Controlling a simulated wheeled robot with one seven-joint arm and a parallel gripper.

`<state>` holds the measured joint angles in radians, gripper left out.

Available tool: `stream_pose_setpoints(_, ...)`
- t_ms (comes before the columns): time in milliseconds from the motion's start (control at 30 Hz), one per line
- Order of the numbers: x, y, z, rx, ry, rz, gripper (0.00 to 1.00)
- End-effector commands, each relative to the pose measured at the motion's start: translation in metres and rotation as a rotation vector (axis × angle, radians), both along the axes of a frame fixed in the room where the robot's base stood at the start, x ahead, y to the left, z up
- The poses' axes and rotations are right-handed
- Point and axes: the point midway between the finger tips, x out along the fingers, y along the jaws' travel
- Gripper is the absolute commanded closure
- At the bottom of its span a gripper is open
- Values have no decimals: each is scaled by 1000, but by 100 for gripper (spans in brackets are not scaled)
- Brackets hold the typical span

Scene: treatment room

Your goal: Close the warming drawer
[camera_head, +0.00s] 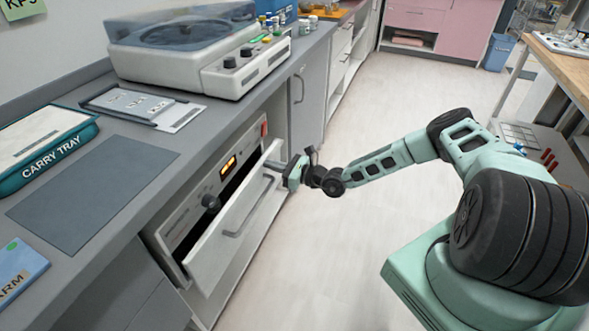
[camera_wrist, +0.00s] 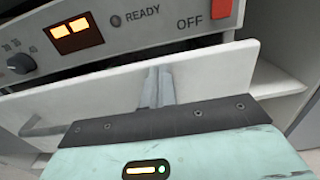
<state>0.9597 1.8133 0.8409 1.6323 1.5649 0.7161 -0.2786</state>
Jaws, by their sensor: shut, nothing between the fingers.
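The warming drawer (camera_head: 205,250) is a white front with a grey bar handle (camera_head: 248,212), set under the counter. It stands partly open, with a dark gap behind its top edge. Its front also shows in the wrist view (camera_wrist: 215,75), with part of the handle (camera_wrist: 45,128) at the left. My gripper (camera_head: 272,166) is at the right end of the drawer front, near its top edge. In the wrist view its fingers (camera_wrist: 157,80) are together with nothing between them, and the tips are at the drawer front. I cannot tell whether they touch it.
The warmer's panel has a lit display (camera_head: 228,167), a black knob (camera_head: 210,202) and a red switch (camera_wrist: 222,8). The counter above holds a carry tray (camera_head: 45,145), a grey mat (camera_head: 95,190) and a machine with a clear lid (camera_head: 190,50). The floor (camera_head: 340,240) beside the drawer is clear.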

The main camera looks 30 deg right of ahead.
Motion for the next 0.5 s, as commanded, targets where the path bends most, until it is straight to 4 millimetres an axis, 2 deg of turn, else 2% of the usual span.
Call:
stream_pose_setpoints(200, 28, 23, 0, 0, 0, 0, 100)
stream_pose_setpoints(500, 44, 34, 0, 1, -1, -1, 100)
